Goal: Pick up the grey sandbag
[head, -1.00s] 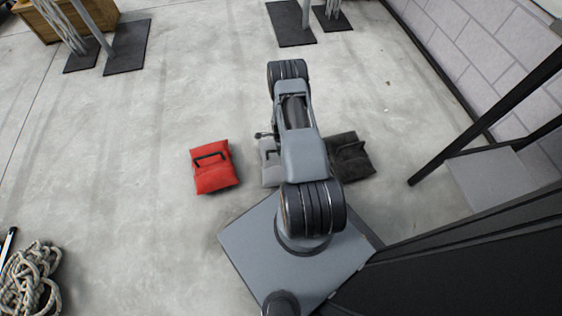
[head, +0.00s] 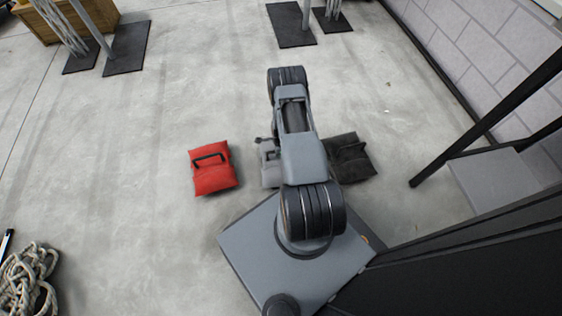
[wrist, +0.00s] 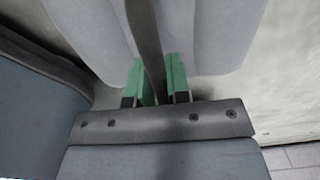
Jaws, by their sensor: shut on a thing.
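The grey sandbag (head: 268,174) is in the middle of the head view, largely hidden behind my arm. In the wrist view its light grey body (wrist: 215,35) fills the top, with a dark handle strap (wrist: 146,40) running down its middle. My gripper (wrist: 154,82) has green finger pads, one on each side of the strap, and is shut on it. I cannot tell whether the bag is clear of the floor.
A red sandbag (head: 213,180) lies to the left and a black sandbag (head: 352,165) close on the right. Coiled rope (head: 28,280) lies at lower left. A dark frame and a block wall (head: 470,50) stand at right.

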